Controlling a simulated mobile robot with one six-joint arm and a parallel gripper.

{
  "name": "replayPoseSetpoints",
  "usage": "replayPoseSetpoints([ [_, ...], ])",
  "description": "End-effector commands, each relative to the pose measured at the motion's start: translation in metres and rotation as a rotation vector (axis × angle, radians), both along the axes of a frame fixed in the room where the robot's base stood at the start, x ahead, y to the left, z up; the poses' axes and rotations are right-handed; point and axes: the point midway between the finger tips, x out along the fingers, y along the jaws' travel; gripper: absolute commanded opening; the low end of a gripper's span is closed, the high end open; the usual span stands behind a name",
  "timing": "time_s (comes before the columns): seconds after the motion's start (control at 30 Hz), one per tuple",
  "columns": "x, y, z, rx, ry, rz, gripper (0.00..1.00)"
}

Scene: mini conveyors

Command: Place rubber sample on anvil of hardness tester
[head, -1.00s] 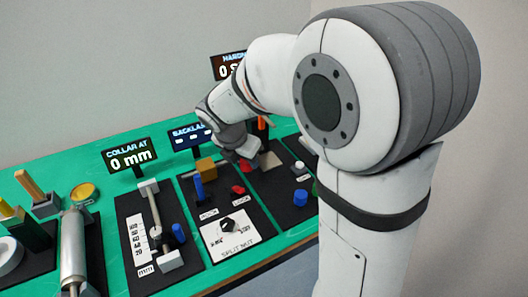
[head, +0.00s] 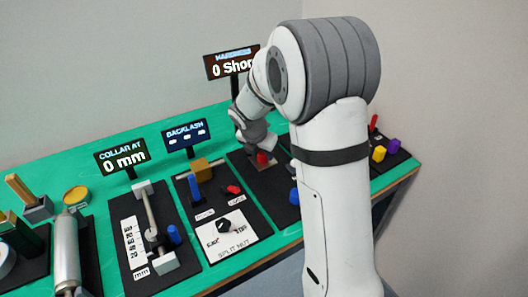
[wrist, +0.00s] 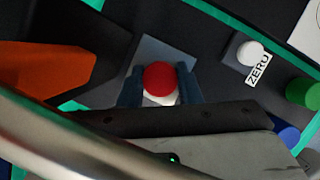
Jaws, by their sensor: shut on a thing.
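The red round rubber sample (wrist: 158,78) is between my gripper's two dark blue fingers (wrist: 159,88) in the wrist view. My gripper is shut on it. A pale round piece (wrist: 158,99) shows just below the sample, over a grey square plate (wrist: 172,52). I cannot tell whether the sample touches what is below it. In the head view my gripper (head: 263,151) is low over the tester's dark base, with a bit of red (head: 263,158) at its tips. The hardness display (head: 230,68) stands behind and reads 0. My arm hides part of the tester.
In the wrist view an orange block (wrist: 45,72) stands left of the plate. A white button (wrist: 250,52) marked ZERO and a green cylinder (wrist: 303,93) are on the right. The backlash station (head: 222,228) and collar station (head: 147,262) lie left in the head view.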

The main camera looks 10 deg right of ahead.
Motion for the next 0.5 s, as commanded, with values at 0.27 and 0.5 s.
replayPoseSetpoints([
  [0.27,-0.0003,0.0008,-0.0024,0.000,0.000,0.001,0.33],
  [0.5,-0.0003,0.0012,-0.0018,0.000,0.000,0.001,0.52],
])
